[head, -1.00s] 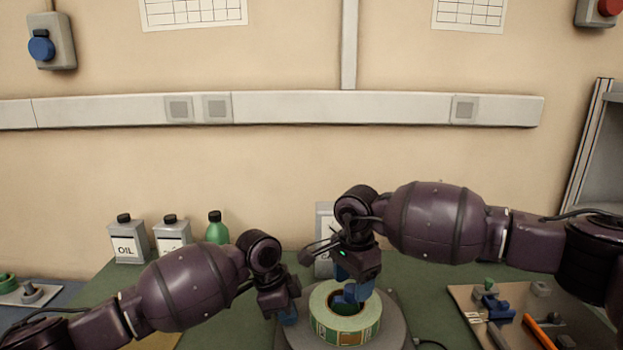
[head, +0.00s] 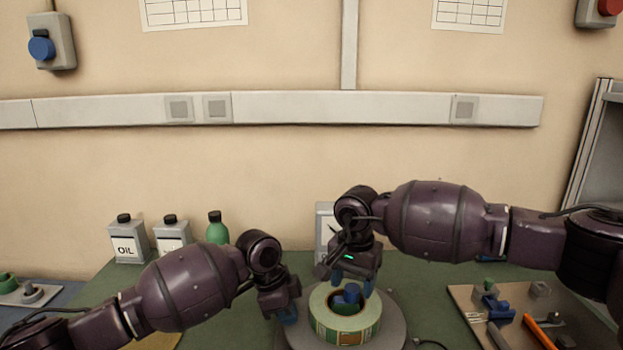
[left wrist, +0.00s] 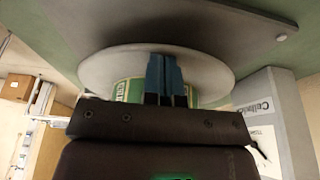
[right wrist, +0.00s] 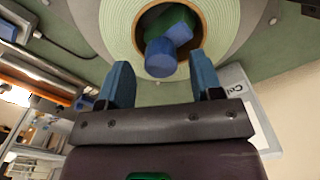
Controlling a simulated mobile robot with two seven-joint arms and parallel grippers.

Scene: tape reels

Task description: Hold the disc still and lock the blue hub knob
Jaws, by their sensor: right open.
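The grey disc (head: 394,335) lies on the green bench with a pale green tape reel (head: 325,318) on it. The blue hub knob (head: 350,293) stands in the reel's dark centre hole; the right wrist view shows its round blue end (right wrist: 160,58) and a crosswise blue part. My right gripper (right wrist: 162,80) is open, its blue fingers spread on either side of the knob and apart from it. My left gripper (head: 288,315) is at the disc's left side by the reel. In the left wrist view its fingers (left wrist: 165,70) are together over the disc (left wrist: 110,65); contact is unclear.
An oil can (head: 126,245), a second can and a green bottle (head: 217,230) stand at the back left. A tool board (head: 480,300) with several tools, one orange-handled, lies at right. A grey box (head: 323,215) stands behind my right gripper.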

